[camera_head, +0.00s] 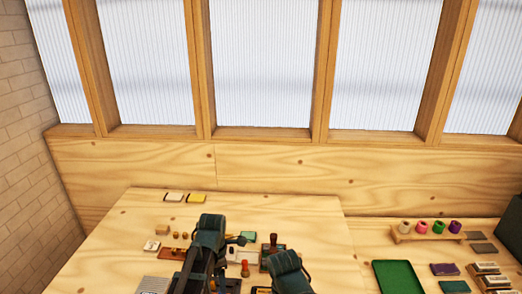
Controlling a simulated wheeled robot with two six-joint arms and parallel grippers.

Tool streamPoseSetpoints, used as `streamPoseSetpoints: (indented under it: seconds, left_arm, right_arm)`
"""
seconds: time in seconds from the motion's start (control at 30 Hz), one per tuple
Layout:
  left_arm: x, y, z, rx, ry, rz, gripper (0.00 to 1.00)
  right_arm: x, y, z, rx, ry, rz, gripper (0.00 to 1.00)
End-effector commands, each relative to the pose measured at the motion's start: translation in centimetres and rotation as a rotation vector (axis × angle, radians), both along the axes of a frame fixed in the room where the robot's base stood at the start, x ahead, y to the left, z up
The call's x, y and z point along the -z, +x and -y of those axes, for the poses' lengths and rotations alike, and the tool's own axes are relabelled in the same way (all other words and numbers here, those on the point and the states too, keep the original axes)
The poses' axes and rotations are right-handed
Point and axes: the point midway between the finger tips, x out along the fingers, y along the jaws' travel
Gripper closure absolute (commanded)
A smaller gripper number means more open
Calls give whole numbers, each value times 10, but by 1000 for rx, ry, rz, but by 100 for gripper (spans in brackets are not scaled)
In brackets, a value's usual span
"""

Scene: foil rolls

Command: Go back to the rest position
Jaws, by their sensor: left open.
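My left arm rises from the bottom middle over the light wooden table (110,245). My left gripper (232,240) is small and partly hidden by its own dark arm; it is open, and I see nothing held in it. It is above the small tools in the middle of the table. A dark link of my right arm shows at the bottom, to the right of the left arm, but its gripper is out of sight. Foil rolls stand on a wooden rack at the right: white (405,227), pink (421,227), green (438,227) and purple (455,227).
A green tray (398,277) lies at the right, with a purple block (445,269) beside it. White and yellow pads (185,197) lie at the back left. Stamps and small blocks crowd the table around my arms. A plywood wall with windows closes the back.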

Motion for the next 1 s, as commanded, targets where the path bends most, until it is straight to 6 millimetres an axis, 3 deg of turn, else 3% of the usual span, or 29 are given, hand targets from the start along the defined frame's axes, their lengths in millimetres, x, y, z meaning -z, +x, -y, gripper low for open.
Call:
streamPoseSetpoints:
  seconds: [0.3, 0.6, 0.8, 1.0]
  left_arm:
    - [34, -53, 45, 941, 23, -39, 28]
    - [59, -99, 76, 1821, 26, -98, 28]
    - [68, -119, 86, 2226, 18, -134, 28]
    - [71, -126, 90, 2389, 11, -149, 28]
  right_arm:
    - [34, 0, 0, -3, -1, 0, 50]
    - [60, 0, 0, -6, -1, 0, 50]
    - [70, 0, 0, -7, -2, 0, 50]
    - [72, 0, 0, -7, -2, 0, 50]
